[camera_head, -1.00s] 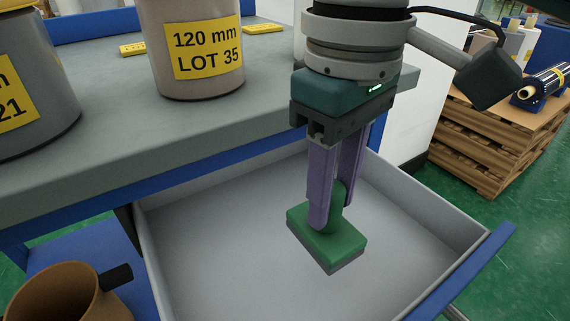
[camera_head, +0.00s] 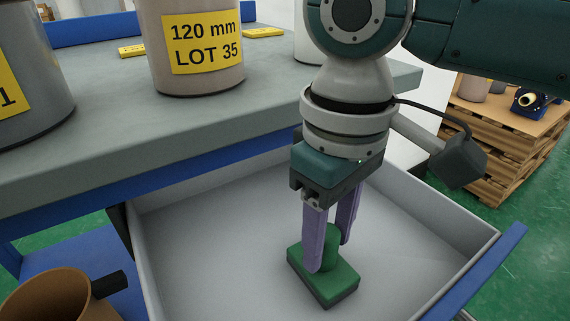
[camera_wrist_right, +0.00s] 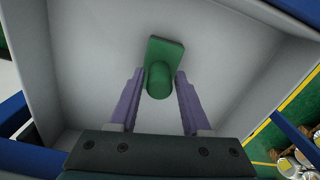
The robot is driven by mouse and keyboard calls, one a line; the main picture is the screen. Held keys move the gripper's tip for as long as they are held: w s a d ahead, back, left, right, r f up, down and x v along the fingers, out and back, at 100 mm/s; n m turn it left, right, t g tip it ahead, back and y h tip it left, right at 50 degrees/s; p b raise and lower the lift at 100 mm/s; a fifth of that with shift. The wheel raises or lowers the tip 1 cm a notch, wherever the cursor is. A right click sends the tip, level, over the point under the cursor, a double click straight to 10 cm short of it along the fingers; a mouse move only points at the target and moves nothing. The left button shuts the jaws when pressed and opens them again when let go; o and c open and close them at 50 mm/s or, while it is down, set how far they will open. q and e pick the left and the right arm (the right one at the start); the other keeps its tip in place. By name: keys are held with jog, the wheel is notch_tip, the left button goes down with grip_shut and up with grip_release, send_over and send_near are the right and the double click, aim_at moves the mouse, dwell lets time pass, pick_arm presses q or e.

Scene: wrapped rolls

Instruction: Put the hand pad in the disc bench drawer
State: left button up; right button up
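The hand pad, a green block with a rounded green grip and a dark underside (camera_head: 338,284), lies inside the pulled-out drawer (camera_head: 210,240) and appears to rest on its floor. My right gripper (camera_head: 328,258) points down over it, its two purple fingers on either side of the grip. In the right wrist view the pad (camera_wrist_right: 166,52) shows between the fingertips (camera_wrist_right: 160,78), with a narrow gap on each side of the grip, so the gripper looks open. My left gripper is not in view.
The grey bench top (camera_head: 110,125) overhangs the drawer's back and carries a labelled container (camera_head: 195,75) and yellow tags. A brown mug-like container (camera_head: 50,295) stands at the lower left. Wooden pallets (camera_head: 500,140) stand at the right. The drawer floor around the pad is clear.

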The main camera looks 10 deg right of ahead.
jog(key=shift+o, duration=1.2)
notch_tip(320, 180, up, 12)
jog(key=p, duration=0.4)
jog(key=shift+r+p, duration=0.2)
jog(key=shift+p, duration=0.15)
